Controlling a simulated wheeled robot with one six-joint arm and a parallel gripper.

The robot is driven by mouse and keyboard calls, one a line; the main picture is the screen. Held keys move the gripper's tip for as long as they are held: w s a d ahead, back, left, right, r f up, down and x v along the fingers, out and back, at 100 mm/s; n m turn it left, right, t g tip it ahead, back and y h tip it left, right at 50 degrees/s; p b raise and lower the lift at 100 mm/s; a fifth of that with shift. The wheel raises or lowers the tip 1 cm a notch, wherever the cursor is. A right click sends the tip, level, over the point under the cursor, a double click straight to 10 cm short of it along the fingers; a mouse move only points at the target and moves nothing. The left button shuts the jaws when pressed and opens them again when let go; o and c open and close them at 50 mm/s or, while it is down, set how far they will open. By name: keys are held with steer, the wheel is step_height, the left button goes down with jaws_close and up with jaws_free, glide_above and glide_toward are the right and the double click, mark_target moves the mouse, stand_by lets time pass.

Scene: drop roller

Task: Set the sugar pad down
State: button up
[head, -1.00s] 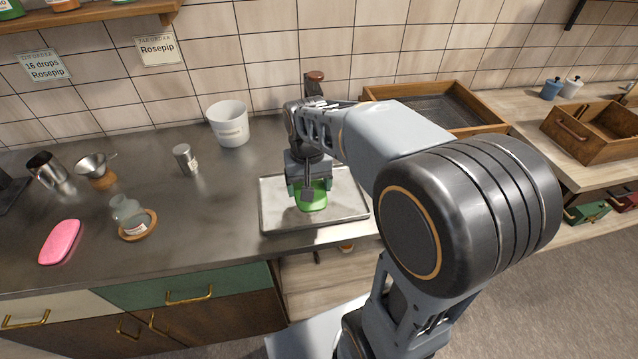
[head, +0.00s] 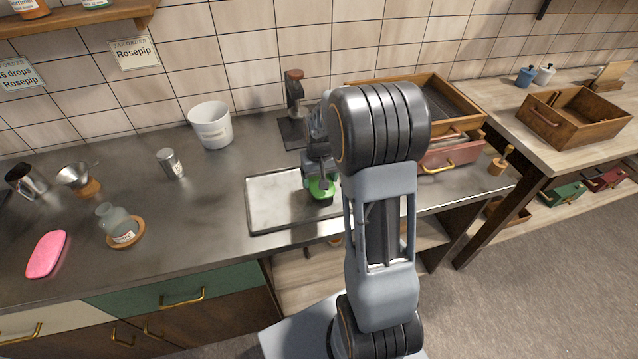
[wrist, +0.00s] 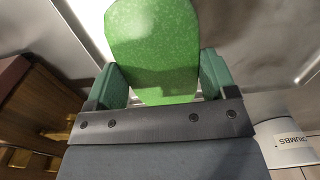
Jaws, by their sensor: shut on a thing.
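A green speckled pad, which I take to be the sugar pad (head: 323,191), is between the jaws of my gripper (head: 319,182). In the wrist view the pad (wrist: 152,50) sticks out past both green fingers, which are shut on its sides. In the head view the pad is low over the right part of a shallow metal tray (head: 262,211) on the counter. I cannot tell whether it touches the tray. My arm hides the tray's right end.
A pink oval pad (head: 46,254), a glass bottle (head: 111,220), a small tin (head: 170,163) and a white tub (head: 211,125) stand to the left. A dark press-like stand (head: 294,95) is behind the tray. A wooden drawer box (head: 452,98) is at right.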

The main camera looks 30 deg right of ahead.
steer(key=shift+f, duration=1.3)
steer(key=shift+f, duration=0.2)
steer(key=o, duration=1)
steer(key=shift+c, duration=0.2)
step_height(320, 180, up, 12)
steer(key=shift+f, duration=0.2)
steer(key=s+a+r+n+t, duration=0.1)
steer(key=s+a+r+t, duration=0.1)
steer(key=s+a, duration=0.3)
steer(key=s+a+r+n+t, duration=0.1)
steer(key=s+a, duration=0.4)
steer(key=s, duration=0.6)
steer(key=shift+a+r+t, duration=0.25)
steer(key=shift+r+t, duration=0.25)
steer(key=shift+r, duration=0.3)
